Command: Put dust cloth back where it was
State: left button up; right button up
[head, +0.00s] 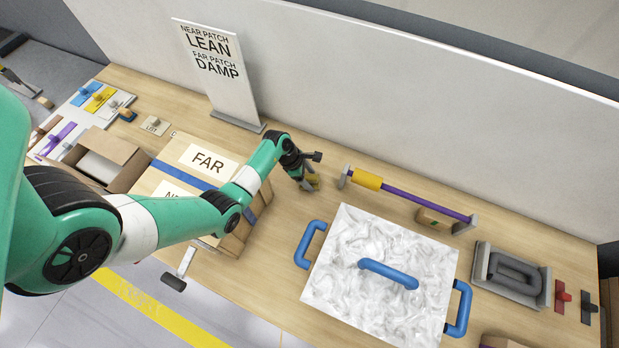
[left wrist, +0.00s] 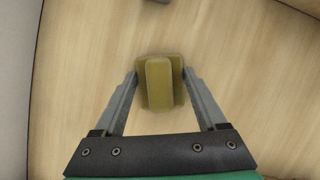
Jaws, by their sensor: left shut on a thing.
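An olive-yellow folded piece with a raised ridge, which looks like the dust cloth (left wrist: 160,84), is between the fingers of my left gripper (left wrist: 159,80) in the left wrist view. Both fingertips touch its sides. In the head view the left gripper (head: 308,178) points down at the tabletop behind the boxes, with the dust cloth (head: 313,183) partly hidden by it. I cannot tell whether the cloth touches the wood. My right gripper is not in view.
The FAR box (head: 207,160) stands left of the gripper, a sign (head: 218,75) behind it. To the right are a purple rail (head: 425,202) with a yellow sleeve (head: 367,179) and a marbled white panel (head: 340,275) with blue handles. Bare wood (head: 283,225) lies between box and panel.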

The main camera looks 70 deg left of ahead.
pick_arm(q)
jog(key=shift+f, duration=0.15)
jog(key=o, duration=1.6)
jog(key=shift+r, duration=0.2)
jog(key=p+v, duration=0.4)
jog(key=v, duration=0.8)
